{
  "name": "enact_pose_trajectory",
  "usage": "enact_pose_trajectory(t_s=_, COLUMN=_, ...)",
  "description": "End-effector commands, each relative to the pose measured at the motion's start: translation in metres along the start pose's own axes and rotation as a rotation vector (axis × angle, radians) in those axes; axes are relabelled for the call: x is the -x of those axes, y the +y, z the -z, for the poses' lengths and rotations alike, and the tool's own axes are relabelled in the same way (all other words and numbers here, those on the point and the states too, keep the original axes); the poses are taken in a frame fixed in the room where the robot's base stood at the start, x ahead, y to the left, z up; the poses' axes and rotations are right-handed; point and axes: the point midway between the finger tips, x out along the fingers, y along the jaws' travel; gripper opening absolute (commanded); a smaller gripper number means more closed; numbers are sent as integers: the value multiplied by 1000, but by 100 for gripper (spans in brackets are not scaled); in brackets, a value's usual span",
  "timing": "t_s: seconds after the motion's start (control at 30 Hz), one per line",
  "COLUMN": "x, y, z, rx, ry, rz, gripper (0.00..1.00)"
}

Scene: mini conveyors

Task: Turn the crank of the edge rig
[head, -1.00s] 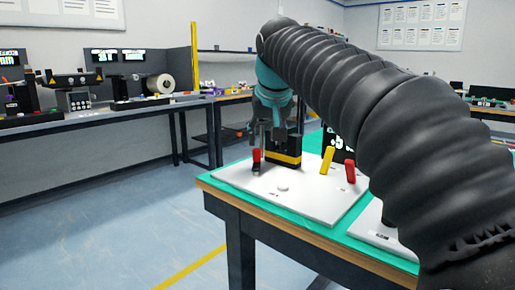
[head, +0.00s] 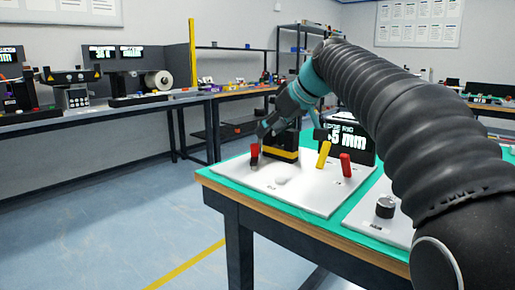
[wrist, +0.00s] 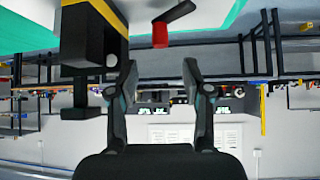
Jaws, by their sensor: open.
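The edge rig is a white plate (head: 300,202) with a black block with a yellow band (head: 281,153) and a display reading ".5 mm" (head: 345,135). The crank, a red upright grip (head: 254,155) on a short black arm, is at the plate's left. In the wrist view, which is upside down, the red grip (wrist: 160,34) and its black arm (wrist: 178,12) lie ahead, between the lines of the fingers. My gripper (head: 266,130) is tilted, just above and behind the red grip. In the wrist view my gripper (wrist: 160,82) is open, with nothing between its fingers.
A yellow lever (head: 324,154) and a red lever (head: 346,165) stand right of the block. The block (wrist: 90,45) is close beside one finger in the wrist view. A black knob (head: 385,207) is on another white plate. The plate's front is mostly clear.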

Motion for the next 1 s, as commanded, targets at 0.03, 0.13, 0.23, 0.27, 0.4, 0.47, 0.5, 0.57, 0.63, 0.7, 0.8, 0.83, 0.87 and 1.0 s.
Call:
enact_pose_trajectory(t_s=0.03, x=-12, y=-1, z=-1, rx=1, ry=-1, rz=2, gripper=50)
enact_pose_trajectory(t_s=0.13, x=-31, y=-1, z=0, rx=1, ry=-1, rz=3, gripper=50)
enact_pose_trajectory(t_s=0.23, x=-49, y=-2, z=0, rx=2, ry=-1, rz=4, gripper=50)
enact_pose_trajectory(t_s=0.27, x=-54, y=-2, z=0, rx=2, ry=-1, rz=4, gripper=50)
enact_pose_trajectory(t_s=0.4, x=-73, y=-3, z=1, rx=3, ry=0, rz=4, gripper=50)
enact_pose_trajectory(t_s=0.47, x=-79, y=-3, z=1, rx=3, ry=-1, rz=4, gripper=50)
enact_pose_trajectory(t_s=0.5, x=-82, y=-3, z=1, rx=3, ry=-1, rz=4, gripper=50)
enact_pose_trajectory(t_s=0.57, x=-85, y=-3, z=1, rx=3, ry=0, rz=3, gripper=50)
enact_pose_trajectory(t_s=0.63, x=-88, y=-3, z=1, rx=3, ry=0, rz=2, gripper=50)
enact_pose_trajectory(t_s=0.7, x=-88, y=-3, z=1, rx=3, ry=1, rz=2, gripper=50)
enact_pose_trajectory(t_s=0.8, x=-89, y=-3, z=1, rx=3, ry=1, rz=2, gripper=50)
enact_pose_trajectory(t_s=0.83, x=-89, y=-3, z=1, rx=3, ry=1, rz=2, gripper=50)
enact_pose_trajectory(t_s=0.87, x=-89, y=-3, z=1, rx=3, ry=1, rz=2, gripper=50)
enact_pose_trajectory(t_s=1.0, x=-88, y=-3, z=1, rx=3, ry=0, rz=2, gripper=30)
